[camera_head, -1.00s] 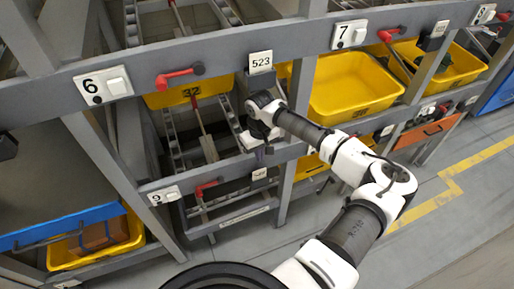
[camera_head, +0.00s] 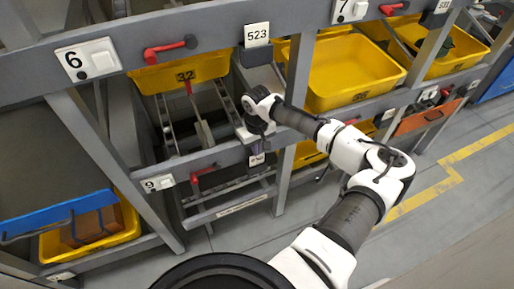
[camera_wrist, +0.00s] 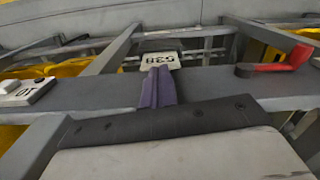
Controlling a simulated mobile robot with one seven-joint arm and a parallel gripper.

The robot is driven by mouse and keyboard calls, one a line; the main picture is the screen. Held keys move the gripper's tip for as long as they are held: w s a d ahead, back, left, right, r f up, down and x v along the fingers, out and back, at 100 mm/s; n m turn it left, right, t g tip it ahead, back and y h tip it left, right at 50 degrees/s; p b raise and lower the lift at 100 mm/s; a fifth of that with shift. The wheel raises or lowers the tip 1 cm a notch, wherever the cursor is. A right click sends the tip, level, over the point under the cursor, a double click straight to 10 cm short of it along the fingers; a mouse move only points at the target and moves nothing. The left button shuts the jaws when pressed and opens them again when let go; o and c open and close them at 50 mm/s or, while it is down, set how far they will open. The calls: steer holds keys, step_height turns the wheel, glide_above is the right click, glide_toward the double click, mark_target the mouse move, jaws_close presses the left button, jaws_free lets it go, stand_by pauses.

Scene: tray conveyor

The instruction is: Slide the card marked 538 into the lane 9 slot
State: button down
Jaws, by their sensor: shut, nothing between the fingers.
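The white card marked 538 (camera_wrist: 160,61) shows upside down in the wrist view, in a dark holder (camera_wrist: 160,44) on the grey beam. In the head view a small card (camera_head: 257,160) shows there too, its number too small to read. It is to the right of the lane 9 plate (camera_head: 158,183) and its red handle (camera_head: 207,172). My gripper's purple fingers (camera_wrist: 158,80) are shut with nothing between them, their tips right by the card's edge. I cannot tell whether they touch it, or how deep the card sits. In the head view my gripper (camera_head: 256,138) is just above the card.
A lane 10 plate (camera_wrist: 25,92) and a red handle (camera_wrist: 275,64) flank the holder in the wrist view. Above are card 523 (camera_head: 257,34), the lane 6 plate (camera_head: 88,59) and yellow trays (camera_head: 350,75). Grey posts and rails surround my arm; the floor at right is clear.

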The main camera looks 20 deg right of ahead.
steer(key=shift+f, duration=0.35)
steer(key=shift+r, duration=0.15)
step_height(320, 180, up, 3)
steer(key=p, duration=0.3)
steer(key=shift+f, duration=0.2)
